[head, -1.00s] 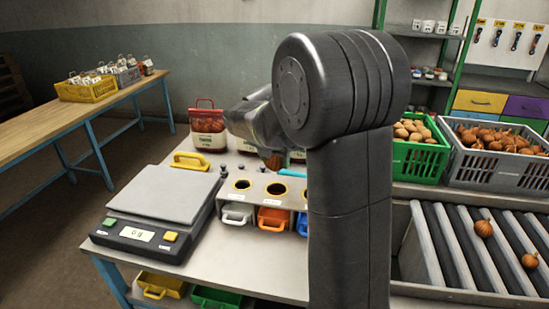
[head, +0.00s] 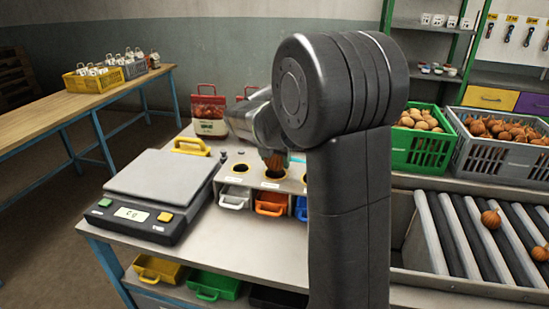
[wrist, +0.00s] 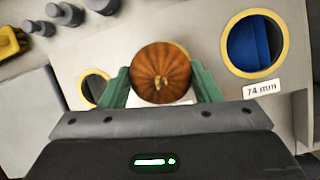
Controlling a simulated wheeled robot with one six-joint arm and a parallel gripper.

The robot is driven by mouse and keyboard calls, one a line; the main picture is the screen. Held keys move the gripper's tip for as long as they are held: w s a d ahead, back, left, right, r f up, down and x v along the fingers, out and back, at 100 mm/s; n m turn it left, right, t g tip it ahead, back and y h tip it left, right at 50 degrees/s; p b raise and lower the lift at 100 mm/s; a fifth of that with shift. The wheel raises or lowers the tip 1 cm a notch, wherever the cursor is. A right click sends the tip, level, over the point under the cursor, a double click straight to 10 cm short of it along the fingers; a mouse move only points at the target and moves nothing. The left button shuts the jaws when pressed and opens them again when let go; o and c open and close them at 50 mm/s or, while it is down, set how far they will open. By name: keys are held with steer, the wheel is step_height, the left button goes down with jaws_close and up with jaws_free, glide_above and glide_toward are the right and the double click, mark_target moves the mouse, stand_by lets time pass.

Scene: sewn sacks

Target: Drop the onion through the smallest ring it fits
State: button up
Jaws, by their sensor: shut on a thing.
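An orange-brown onion (wrist: 160,73) is held between the green fingers of my gripper (wrist: 161,85), and it also shows in the head view (head: 275,159). It hangs just over the middle ring (head: 276,174) of the sizing stand, which it hides in the wrist view. How far above it is, I cannot tell. The right ring (wrist: 254,43) is yellow-rimmed, labelled 74 mm, with blue below. The left ring (head: 240,168) looks smaller; in the wrist view it is partly hidden by a finger. The other labels are hidden or unreadable.
White (head: 234,198), orange (head: 271,204) and blue drawers sit under the rings. A scale (head: 157,195) stands left of the stand. Weights (wrist: 65,14) stand near it. Crates and a roller conveyor (head: 470,235) with loose onions are right.

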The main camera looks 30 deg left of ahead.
steer(key=shift+f+b, duration=0.35)
steer(key=shift+f, duration=0.3)
steer(key=o, duration=1.2)
steer(key=shift+r, duration=0.1)
steer(key=v, duration=1.3)
steer(key=shift+s+r, duration=0.15)
steer(key=shift+r, duration=0.15)
